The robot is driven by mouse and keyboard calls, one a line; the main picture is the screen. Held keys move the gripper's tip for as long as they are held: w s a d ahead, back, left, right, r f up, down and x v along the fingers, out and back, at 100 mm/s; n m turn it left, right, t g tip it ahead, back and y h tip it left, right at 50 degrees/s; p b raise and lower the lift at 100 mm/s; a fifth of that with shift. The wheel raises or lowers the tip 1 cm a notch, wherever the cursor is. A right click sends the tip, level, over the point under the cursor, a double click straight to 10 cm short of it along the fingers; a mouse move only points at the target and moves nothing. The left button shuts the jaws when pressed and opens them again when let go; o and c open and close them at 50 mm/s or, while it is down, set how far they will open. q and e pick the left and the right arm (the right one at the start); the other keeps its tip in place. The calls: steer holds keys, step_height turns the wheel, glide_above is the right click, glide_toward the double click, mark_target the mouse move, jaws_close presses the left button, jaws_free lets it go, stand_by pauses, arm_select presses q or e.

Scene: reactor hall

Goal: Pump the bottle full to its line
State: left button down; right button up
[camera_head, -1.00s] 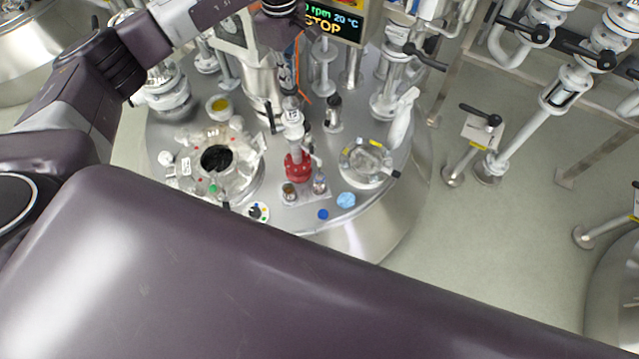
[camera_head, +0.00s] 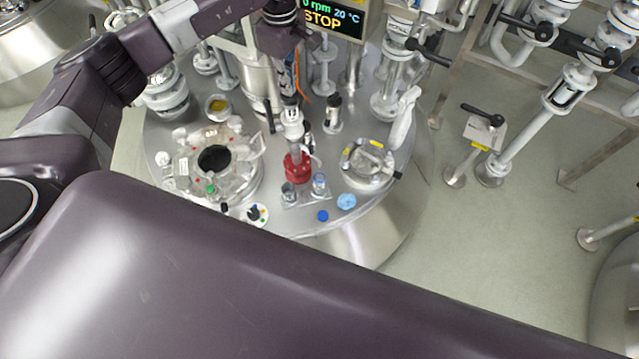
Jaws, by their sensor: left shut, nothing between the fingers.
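My left gripper (camera_head: 290,98) points down over the middle of the vessel lid. It is shut and holds nothing. Right below it is the white top of a hand pump (camera_head: 292,122), standing upright on a red base (camera_head: 298,167); I cannot tell whether the fingers touch it. In front of the red base stand two small bottles on a small plate, a left one (camera_head: 289,192) and a right one (camera_head: 319,184). They are too small to show a fill line or level. My right gripper is not in view.
An open clear-rimmed port (camera_head: 182,176) lies left of the pump. A round glass port (camera_head: 369,180) with a white handle is at the right. A blue cap (camera_head: 323,215) and a light blue disc (camera_head: 346,201) lie near the front edge. A display (camera_head: 335,17) reads STOP.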

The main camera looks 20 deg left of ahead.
arm_select(q)
steer(key=shift+r+p, duration=1.75)
steer(key=shift+r, duration=1.2)
steer(key=shift+f, duration=0.1)
steer(key=shift+f+b, duration=2.2)
steer(key=shift+f, duration=0.9)
steer(key=shift+r+p, duration=0.6)
steer(key=shift+r, duration=0.45)
steer(key=shift+r+p, duration=1.2)
steer(key=shift+r, duration=0.9)
steer(key=shift+r, duration=0.15)
